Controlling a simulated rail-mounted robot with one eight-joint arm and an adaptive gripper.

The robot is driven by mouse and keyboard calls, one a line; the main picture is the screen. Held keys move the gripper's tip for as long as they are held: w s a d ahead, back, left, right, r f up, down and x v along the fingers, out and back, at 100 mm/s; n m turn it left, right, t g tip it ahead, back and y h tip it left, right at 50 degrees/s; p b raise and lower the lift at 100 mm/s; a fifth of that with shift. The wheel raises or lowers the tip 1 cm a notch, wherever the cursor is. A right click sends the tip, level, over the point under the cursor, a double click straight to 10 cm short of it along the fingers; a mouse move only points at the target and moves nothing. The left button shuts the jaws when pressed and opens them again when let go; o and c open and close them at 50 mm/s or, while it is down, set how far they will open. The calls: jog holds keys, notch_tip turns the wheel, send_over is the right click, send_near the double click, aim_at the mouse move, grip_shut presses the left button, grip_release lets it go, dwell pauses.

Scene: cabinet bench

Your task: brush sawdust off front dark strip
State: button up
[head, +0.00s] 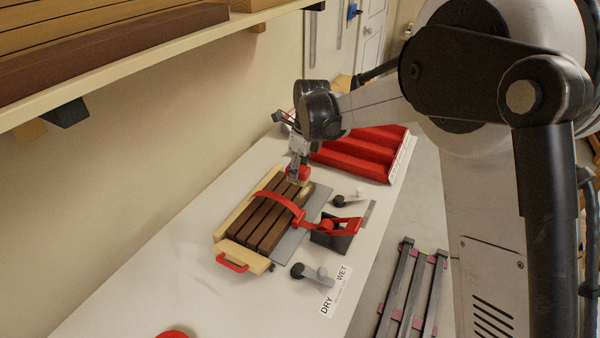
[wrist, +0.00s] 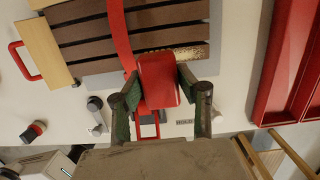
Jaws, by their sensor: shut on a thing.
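The slatted wooden piece (head: 262,225) lies on the bench, with several dark strips between light wood ends. Its front dark strip shows in the wrist view (wrist: 100,70). Pale sawdust (wrist: 188,54) speckles the right part of that strip. My gripper (head: 300,173) is at the strips' far end. In the wrist view my gripper (wrist: 158,90) is shut on a red block-shaped brush handle (wrist: 158,78), one finger on each side. The brush is over or at the front strip, beside the sawdust. Its bristles are hidden, so contact cannot be told.
A red arched band (head: 278,200) crosses the strips and joins a red clamp (head: 342,226). A red stepped tray (head: 360,152) stands behind. Black-and-grey knobbed pieces (head: 308,271) lie in front, near a DRY/WET label (head: 335,291). The bench's left side is clear.

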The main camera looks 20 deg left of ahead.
jog(key=shift+r+p, duration=0.3)
jog(key=shift+p, duration=0.75)
jog(key=shift+f+p, duration=0.1)
jog(key=shift+p, duration=0.3)
